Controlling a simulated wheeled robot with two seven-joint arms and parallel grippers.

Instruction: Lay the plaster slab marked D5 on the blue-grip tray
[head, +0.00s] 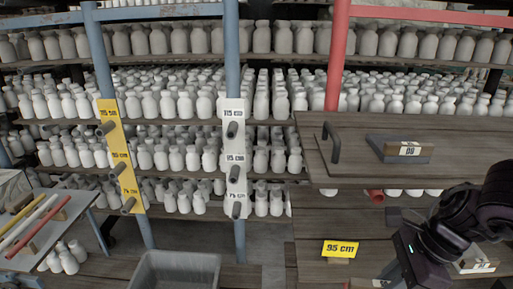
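A dark grey slab-like block (385,152) with a small pale label lies on the upper wooden shelf at the right; I cannot read the label surely. A dark grey handle (333,145) stands on a board on that shelf, left of the block; no blue shows on it. Another pale labelled piece (480,264) shows at the lower right, partly hidden by my arm; its mark is unreadable. My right gripper (408,262) is at the lower right, above the lower wooden shelf; its fingers do not show clearly. My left gripper is out of view. I cannot identify D5 or a blue-grip tray.
A yellow 95 cm sign (340,249) stands on the lower shelf. A grey bin (174,267) is at the bottom centre-left. A table (85,213) with coloured rods is at the left. Blue posts (232,60), a red post (337,60) and racks of pale bottles fill the back.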

